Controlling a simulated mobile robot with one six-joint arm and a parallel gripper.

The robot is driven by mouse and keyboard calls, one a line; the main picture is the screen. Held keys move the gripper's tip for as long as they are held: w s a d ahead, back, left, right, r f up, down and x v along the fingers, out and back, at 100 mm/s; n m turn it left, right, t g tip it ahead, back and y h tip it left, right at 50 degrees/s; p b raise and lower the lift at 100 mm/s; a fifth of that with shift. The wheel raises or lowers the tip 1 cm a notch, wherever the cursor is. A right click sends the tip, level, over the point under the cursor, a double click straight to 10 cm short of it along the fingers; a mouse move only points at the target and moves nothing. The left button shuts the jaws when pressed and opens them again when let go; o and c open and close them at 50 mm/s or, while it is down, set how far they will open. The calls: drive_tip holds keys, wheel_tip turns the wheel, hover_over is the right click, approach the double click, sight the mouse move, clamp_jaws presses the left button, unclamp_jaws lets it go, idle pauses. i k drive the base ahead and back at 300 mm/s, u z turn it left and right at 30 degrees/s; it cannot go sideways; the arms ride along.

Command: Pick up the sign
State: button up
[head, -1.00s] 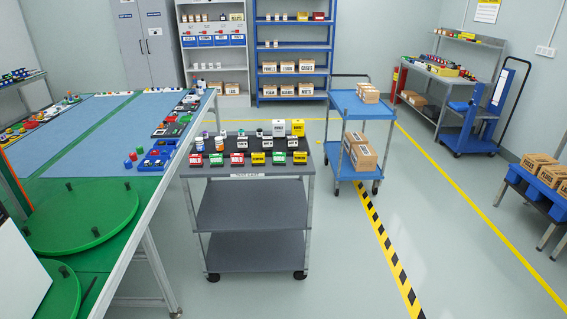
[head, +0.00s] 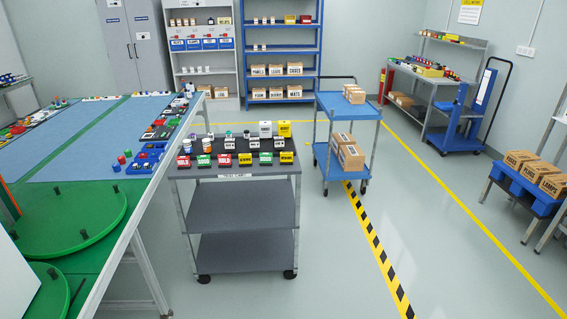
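Several small label stands that look like signs are on the top shelf of a grey cart (head: 236,171). Along its front edge are a red one (head: 184,161), a green one (head: 204,160), another red one (head: 224,159), a yellow one (head: 245,159), a green one (head: 266,158) and a yellow one (head: 287,157). A white block (head: 265,129) and a yellow block (head: 284,128) stand at the back. Their lettering is too small to read surely, so I cannot tell which is the sign. My gripper is not in view.
A long green and blue table (head: 98,155) with round green discs (head: 80,222) stands at the left, close to the cart. A blue trolley (head: 347,106) with cartons stands behind right. A blue rack (head: 283,52) is at the back.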

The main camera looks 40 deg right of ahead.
sight(286, 158)
drive_tip(key=z, duration=0.05)
drive_tip(key=i, duration=1)
drive_tip(key=u, duration=0.05)
